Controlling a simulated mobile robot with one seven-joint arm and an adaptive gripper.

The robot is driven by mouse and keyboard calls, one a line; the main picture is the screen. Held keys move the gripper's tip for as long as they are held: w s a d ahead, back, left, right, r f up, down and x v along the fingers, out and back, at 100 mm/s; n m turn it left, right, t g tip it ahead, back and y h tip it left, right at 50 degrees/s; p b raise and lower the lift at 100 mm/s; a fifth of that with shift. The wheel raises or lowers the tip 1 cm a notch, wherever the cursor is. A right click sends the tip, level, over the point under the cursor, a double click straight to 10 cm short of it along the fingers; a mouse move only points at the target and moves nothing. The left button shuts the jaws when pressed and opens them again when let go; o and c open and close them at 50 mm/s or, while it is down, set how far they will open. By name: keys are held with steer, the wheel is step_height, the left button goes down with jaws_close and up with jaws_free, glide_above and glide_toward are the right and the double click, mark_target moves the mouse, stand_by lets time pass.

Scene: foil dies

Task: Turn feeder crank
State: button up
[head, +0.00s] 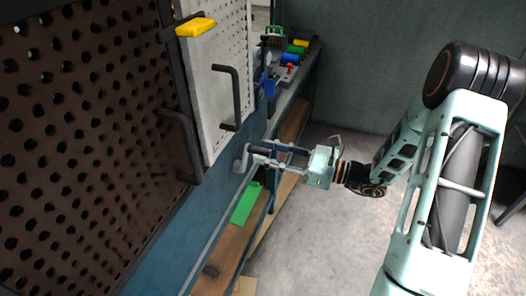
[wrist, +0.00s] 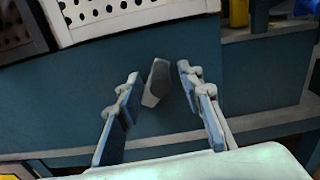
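The feeder crank (head: 240,164) is a light grey arm on the blue front of the machine, below the pale perforated panel, with a dark handle (head: 258,150) sticking out toward my gripper. My gripper (head: 266,154) comes in from the right, with its fingers around the handle's end. In the wrist view the crank (wrist: 157,83) shows end-on, dark with a light grey lower part. It lies between the fingertips of my gripper (wrist: 158,73), with visible gaps on both sides. The gripper is open and holds nothing.
A dark perforated door (head: 75,130) and a pale perforated panel (head: 222,75) with black pull handles are at left. A bench (head: 298,85) with coloured items stands behind. A green sheet (head: 246,204) lies on a lower shelf.

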steer(key=shift+x, duration=0.9)
steer(key=shift+c, duration=0.4)
jaws_close()
